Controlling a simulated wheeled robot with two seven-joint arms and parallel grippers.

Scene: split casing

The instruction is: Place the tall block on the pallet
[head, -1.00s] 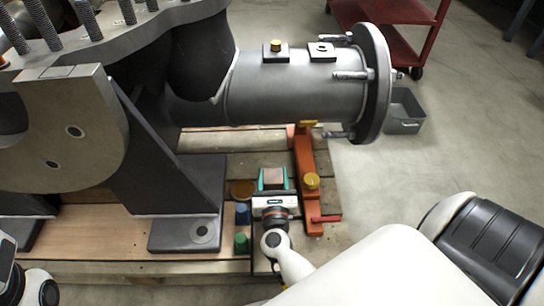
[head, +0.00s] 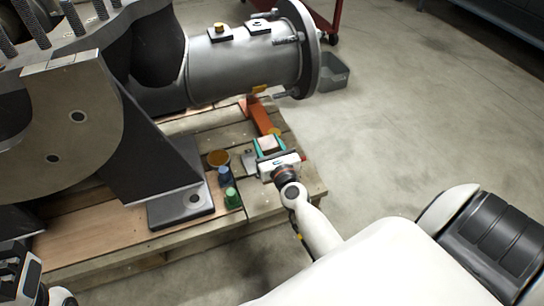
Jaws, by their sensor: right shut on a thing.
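My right gripper (head: 268,147) shows near the pallet's right end, its teal fingers shut on a block (head: 267,143) with a pale pinkish-brown top. Most of the block is hidden by the fingers and gripper body, so I cannot tell whether it touches the boards. The wooden pallet (head: 290,201) lies under the casing, with bare planks right of and in front of the gripper. Part of my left gripper (head: 14,272) shows at the lower left edge; its fingertips are not clear.
A blue piece (head: 225,176), a green piece (head: 231,198) and an amber disc (head: 219,158) stand left of the gripper. An orange-red support (head: 262,116) lies behind it, under the flanged grey pipe (head: 245,68). A grey bin (head: 334,74) stands on open floor.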

